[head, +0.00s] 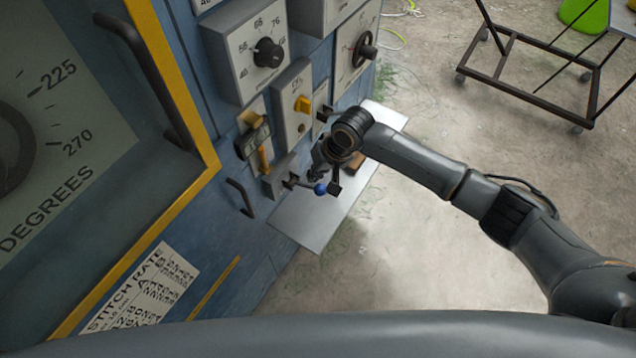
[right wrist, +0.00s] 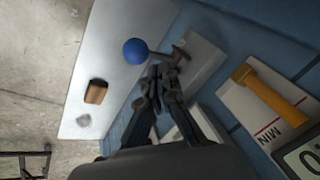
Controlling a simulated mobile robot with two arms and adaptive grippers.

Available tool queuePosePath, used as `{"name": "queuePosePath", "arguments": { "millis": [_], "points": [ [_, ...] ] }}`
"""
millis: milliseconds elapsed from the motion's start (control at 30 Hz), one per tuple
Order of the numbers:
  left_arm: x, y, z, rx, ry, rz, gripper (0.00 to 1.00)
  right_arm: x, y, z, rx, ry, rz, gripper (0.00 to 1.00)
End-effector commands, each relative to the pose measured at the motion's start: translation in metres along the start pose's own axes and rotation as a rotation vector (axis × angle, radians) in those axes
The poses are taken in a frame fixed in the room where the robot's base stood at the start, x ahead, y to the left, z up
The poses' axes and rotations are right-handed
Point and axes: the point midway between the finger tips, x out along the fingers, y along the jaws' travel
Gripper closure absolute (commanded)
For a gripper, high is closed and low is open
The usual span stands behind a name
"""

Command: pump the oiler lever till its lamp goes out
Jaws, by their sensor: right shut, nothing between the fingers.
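The oiler lever is a short dark rod with a blue ball knob (head: 320,188), standing out from a small grey box (head: 278,178) low on the blue panel. In the right wrist view the blue knob (right wrist: 135,51) is just ahead and left of my fingertips, and the grey box (right wrist: 198,62) is beyond them. My right gripper (head: 326,180) is shut and empty, close beside the lever; I cannot tell whether it touches it. I cannot make out a lit lamp. My left gripper is not in view.
A pale shelf (head: 310,222) juts out below the lever, with a small brown block (head: 356,160) on it. Dial boxes (head: 262,50), a yellow switch (head: 302,103) and handles (head: 240,197) stick out from the panel. A dark wheeled frame (head: 515,75) stands on open floor at the back right.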

Motion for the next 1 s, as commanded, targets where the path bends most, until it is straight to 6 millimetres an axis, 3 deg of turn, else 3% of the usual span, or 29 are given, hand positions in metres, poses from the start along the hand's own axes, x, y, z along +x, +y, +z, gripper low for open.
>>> {"name": "queuePosePath", "arguments": {
  "millis": [167,667,1000],
  "points": [
    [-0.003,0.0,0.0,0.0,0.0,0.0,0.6,-0.003,-0.002,-0.002,-0.001,0.001,-0.001,1.0],
    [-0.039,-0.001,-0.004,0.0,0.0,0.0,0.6,-0.036,-0.025,-0.025,-0.001,0.001,-0.001,1.0],
    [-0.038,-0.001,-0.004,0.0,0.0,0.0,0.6,-0.035,-0.025,-0.025,-0.001,0.001,0.0,1.0]
  ]
}}
